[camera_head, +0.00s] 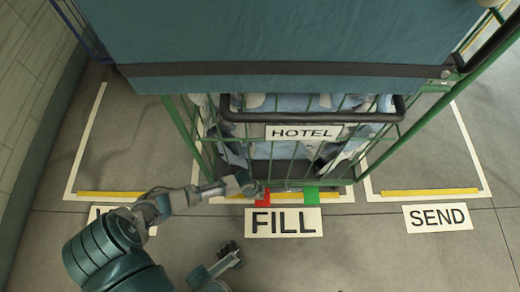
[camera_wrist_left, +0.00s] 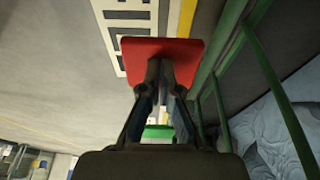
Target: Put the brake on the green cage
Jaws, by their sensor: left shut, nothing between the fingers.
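The green cage (camera_head: 290,183) stands in the middle of the head view, with a HOTEL sign on its front. A red pedal (camera_head: 263,198) and a green pedal (camera_head: 311,196) stick out at its bottom front edge. My left gripper (camera_head: 254,189) is shut and empty at the red pedal. In the left wrist view its fingertips (camera_wrist_left: 160,66) overlap the red pedal (camera_wrist_left: 180,48); I cannot tell if they touch. The green pedal (camera_wrist_left: 158,131) is partly hidden behind the fingers there. My right gripper (camera_head: 228,250) is low in the head view, apart from the cage; its jaw state is unclear.
A teal cover (camera_head: 280,35) and a dark handle bar (camera_head: 310,116) are on the cage's upper part. Light cloth lies inside. The FILL label (camera_head: 284,222) is on the floor in front, the SEND label (camera_head: 438,217) to the right. A wall is at left. The floor in front is clear.

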